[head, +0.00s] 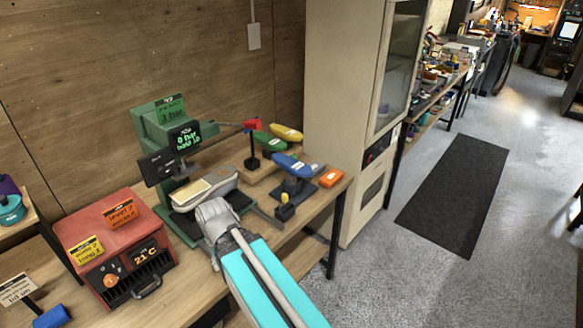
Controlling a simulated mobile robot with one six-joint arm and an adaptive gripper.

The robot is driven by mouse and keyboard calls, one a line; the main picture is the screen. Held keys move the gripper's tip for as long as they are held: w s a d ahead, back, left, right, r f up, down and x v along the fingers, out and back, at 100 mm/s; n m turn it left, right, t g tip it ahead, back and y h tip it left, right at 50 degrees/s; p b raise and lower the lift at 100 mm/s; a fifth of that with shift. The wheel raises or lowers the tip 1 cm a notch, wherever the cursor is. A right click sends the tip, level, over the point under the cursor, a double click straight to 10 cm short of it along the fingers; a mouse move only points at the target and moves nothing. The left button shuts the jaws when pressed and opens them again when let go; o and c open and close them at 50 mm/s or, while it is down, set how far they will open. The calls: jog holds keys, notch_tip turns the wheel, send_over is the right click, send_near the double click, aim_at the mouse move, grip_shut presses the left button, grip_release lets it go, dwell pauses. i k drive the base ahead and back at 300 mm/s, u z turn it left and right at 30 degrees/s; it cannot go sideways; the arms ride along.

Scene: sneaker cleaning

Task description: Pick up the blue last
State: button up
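The blue last (291,164) lies across the top of a dark stand (293,187) on the right part of the wooden bench, its toe pointing up and left. A green last (270,142) and a yellow last (286,132) lie behind it on a raised wooden block. My arm reaches in from the bottom of the head view, in front of the bench and left of the blue last.
A green press (160,125) with a pale shoe-shaped piece (205,188) stands left of the lasts. A red heater box (116,240) is further left. An orange block (331,178) and a small yellow-topped item (284,208) sit near the blue last. A tall cabinet (340,90) stands right.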

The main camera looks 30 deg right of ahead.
aim_at(293, 166)
jog(key=z, duration=0.05)
jog(key=k, duration=0.85)
jog(key=z, duration=0.7)
jog(key=i, duration=1)
jog(key=u, duration=0.05)
